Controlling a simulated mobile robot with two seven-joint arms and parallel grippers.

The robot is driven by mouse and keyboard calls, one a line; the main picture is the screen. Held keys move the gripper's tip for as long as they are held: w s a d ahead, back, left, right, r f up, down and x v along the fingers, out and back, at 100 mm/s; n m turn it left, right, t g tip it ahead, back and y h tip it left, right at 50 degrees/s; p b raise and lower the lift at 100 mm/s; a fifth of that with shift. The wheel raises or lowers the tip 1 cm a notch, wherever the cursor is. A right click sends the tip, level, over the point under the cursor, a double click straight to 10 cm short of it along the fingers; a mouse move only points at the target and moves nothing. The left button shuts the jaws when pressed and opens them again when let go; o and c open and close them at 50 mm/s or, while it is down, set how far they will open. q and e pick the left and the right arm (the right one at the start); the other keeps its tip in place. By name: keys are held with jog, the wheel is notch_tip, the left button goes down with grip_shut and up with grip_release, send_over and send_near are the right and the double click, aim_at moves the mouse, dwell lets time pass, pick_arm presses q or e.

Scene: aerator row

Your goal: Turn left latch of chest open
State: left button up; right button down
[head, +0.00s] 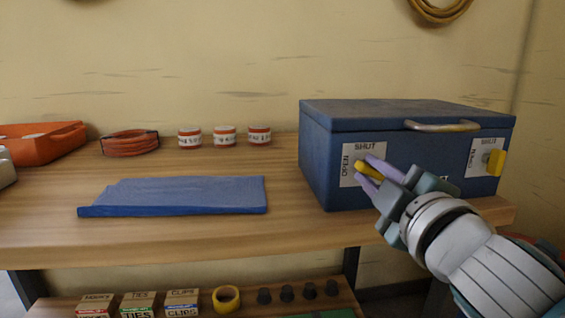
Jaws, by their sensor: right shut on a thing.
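A blue chest (325,170) with a closed lid and a metal handle (442,126) stands on the right of the wooden bench. Its left latch (368,169) is a yellow knob on a white plate (349,172) marked SHUT at the top and OPEN at the left side. My right gripper (370,172) is shut on this left latch, its purple fingers on either side of it. The latch is partly hidden by the fingers, and it looks tilted. The right latch (495,161) is yellow on its own plate and looks upright. My left gripper is out of view.
A folded blue cloth (175,195) lies at the bench's front. An orange tray (45,146), a coiled orange hose (129,142) and three small jars (224,136) stand behind. Boxes (138,303), a yellow tape roll (226,298) and dark knobs sit on the lower shelf.

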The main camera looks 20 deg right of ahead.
jog(key=n, duration=0.3)
jog(key=shift+n, duration=0.4)
jog(key=shift+f+n, duration=0.1)
jog(key=shift+n, duration=0.4)
jog(key=c, duration=0.8)
grip_release()
jog(key=shift+c, duration=0.2)
